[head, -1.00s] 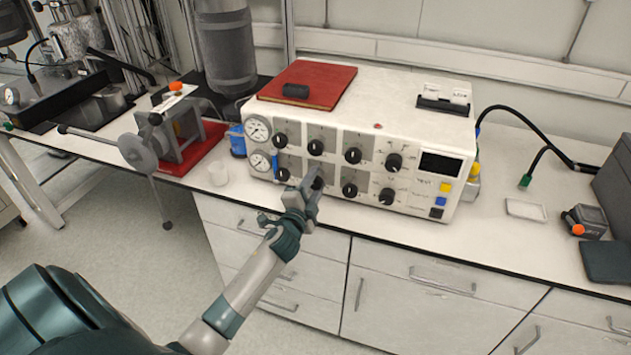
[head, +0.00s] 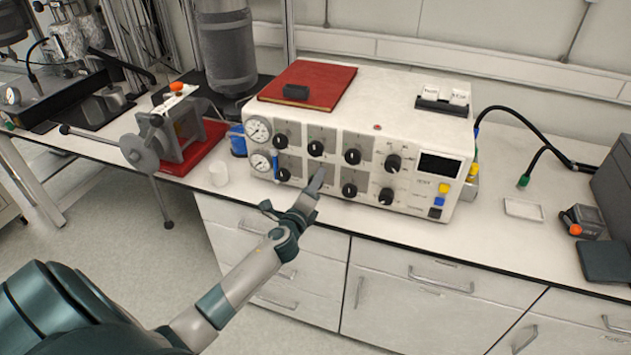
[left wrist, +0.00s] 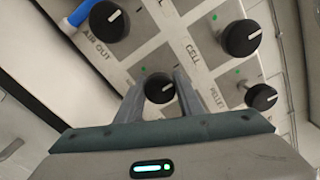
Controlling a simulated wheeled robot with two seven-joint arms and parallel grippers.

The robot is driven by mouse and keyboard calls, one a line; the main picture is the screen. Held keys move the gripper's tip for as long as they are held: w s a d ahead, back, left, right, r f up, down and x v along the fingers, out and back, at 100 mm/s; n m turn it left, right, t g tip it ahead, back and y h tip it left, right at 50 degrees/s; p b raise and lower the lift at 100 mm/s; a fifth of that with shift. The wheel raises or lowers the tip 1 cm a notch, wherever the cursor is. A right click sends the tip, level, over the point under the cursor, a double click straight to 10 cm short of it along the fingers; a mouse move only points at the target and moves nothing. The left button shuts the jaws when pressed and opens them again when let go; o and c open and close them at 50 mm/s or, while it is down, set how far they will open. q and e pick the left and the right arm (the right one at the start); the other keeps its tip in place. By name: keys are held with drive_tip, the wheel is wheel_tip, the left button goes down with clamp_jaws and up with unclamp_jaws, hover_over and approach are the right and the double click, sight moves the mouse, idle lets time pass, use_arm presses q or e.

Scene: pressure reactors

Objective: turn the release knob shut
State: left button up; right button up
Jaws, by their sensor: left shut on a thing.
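The white control box (head: 452,168) stands on the bench with two rows of black knobs on its front. My left gripper (head: 318,178) reaches the second knob from the left in the lower row and hides it in the head view. In the left wrist view, my left gripper's fingers (left wrist: 159,92) lie on both sides of this black knob (left wrist: 159,87) and are shut on it. My right gripper is not in view.
Neighbouring knobs (left wrist: 108,20) (left wrist: 240,38) (left wrist: 260,96) sit close around the gripper. Two gauges (head: 258,130) are at the box's left end. The bench's front edge runs under the forearm.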

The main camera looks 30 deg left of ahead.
use_arm(q)
drive_tip(key=shift+m, duration=0.3)
drive_tip(key=o, duration=1.1)
drive_tip(key=shift+c, duration=0.2)
drive_tip(key=shift+s, duration=0.1)
drive_tip(key=b+v, duration=0.3)
drive_tip(key=v, duration=1.4)
drive_tip(key=shift+b, duration=0.35)
drive_tip(key=shift+s, duration=0.1)
drive_tip(key=shift+f, duration=0.1)
